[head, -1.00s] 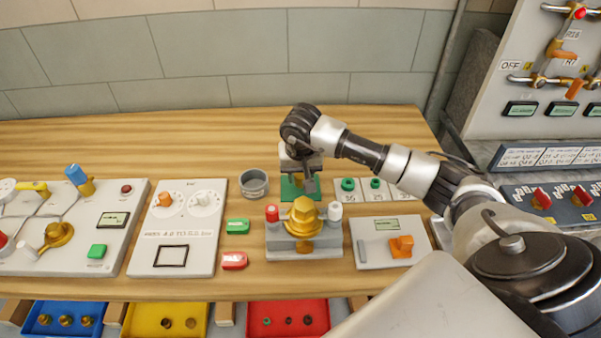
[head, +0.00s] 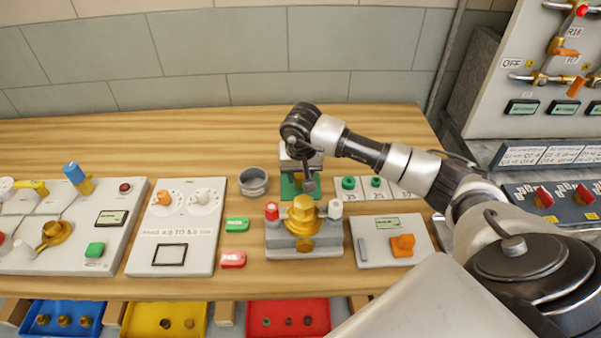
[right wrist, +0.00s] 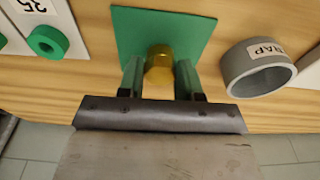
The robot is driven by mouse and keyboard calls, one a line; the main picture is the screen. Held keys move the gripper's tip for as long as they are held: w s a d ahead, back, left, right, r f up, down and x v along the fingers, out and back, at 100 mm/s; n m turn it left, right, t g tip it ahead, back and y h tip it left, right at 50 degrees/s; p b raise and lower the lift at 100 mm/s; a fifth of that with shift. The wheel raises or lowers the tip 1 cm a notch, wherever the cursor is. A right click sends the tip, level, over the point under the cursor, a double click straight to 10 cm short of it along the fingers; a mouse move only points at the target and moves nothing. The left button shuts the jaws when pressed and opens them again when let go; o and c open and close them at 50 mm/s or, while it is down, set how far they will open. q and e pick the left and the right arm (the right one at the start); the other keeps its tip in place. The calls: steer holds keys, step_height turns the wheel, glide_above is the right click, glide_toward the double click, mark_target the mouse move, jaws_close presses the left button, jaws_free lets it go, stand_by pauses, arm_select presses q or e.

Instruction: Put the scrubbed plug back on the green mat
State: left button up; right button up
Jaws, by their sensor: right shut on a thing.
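The brass plug (right wrist: 159,62) is between the two fingers of my right gripper (right wrist: 159,78) in the right wrist view. The gripper is shut on it. The plug is over the green mat (right wrist: 190,32), within its outline; I cannot tell whether it touches the mat. In the head view my right gripper (head: 302,181) points down at the green mat (head: 288,188), behind the brass valve body (head: 304,215). The gripper and valve body hide much of the mat and plug there. My left gripper is not in view.
A grey scrap cup (head: 253,182) stands just left of the mat. Green rings on a white card (head: 362,189) lie to its right. Green (head: 237,225) and red (head: 233,259) blocks lie in front. The wooden bench behind is clear.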

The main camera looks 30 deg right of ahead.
steer(key=shift+s+a+f+b, duration=0.15)
steer(key=shift+f+b, duration=0.25)
steer(key=shift+f, duration=0.2)
stand_by(0.3)
steer(key=o, duration=1.1)
steer(key=shift+r, duration=0.1)
steer(key=shift+r+p, duration=0.65)
steer(key=shift+r, duration=0.35)
steer(key=shift+r+p, duration=1.6)
steer(key=shift+r, duration=1.55)
